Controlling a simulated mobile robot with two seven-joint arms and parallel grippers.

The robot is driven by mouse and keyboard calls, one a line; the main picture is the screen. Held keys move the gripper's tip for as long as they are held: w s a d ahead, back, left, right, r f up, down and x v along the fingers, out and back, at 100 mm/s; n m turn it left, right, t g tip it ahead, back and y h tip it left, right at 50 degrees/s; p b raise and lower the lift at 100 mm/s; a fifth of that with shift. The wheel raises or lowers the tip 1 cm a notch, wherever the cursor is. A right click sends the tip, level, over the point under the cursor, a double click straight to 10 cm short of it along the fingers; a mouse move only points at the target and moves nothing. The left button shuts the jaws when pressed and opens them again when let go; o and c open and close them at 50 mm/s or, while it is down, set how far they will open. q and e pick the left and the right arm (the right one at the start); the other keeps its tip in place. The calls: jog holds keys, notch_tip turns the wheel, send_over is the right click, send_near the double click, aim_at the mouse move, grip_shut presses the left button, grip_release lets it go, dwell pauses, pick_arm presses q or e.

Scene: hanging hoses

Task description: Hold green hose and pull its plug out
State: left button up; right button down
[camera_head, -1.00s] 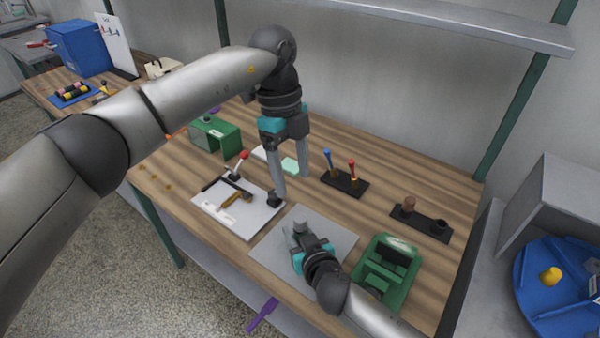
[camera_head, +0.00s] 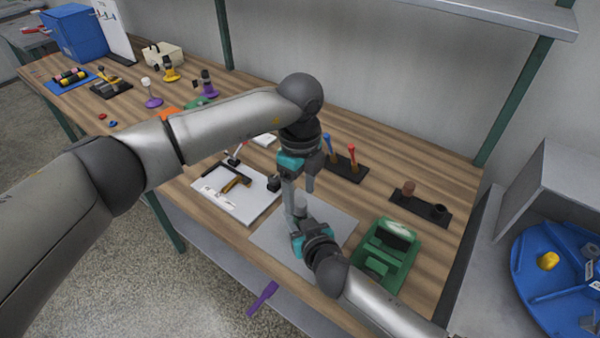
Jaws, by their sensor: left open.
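I cannot make out a green hose or its plug in the head view. My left gripper (camera_head: 299,200) is open and points down over the grey mat (camera_head: 340,215), close above my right gripper (camera_head: 298,224). My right gripper is low over that mat, its fingers partly hidden. A small grey piece shows between the two grippers; I cannot tell whether it is a finger or a held thing.
A white board (camera_head: 250,203) with a hammer (camera_head: 235,183) lies left of the mat. A green device (camera_head: 388,250) stands to its right. Behind are a black rack (camera_head: 343,168) with red and blue handles and a black holder (camera_head: 420,208). A blue turntable (camera_head: 540,290) is far right.

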pick_arm(q)
jog(key=shift+f, duration=1.1)
grip_shut()
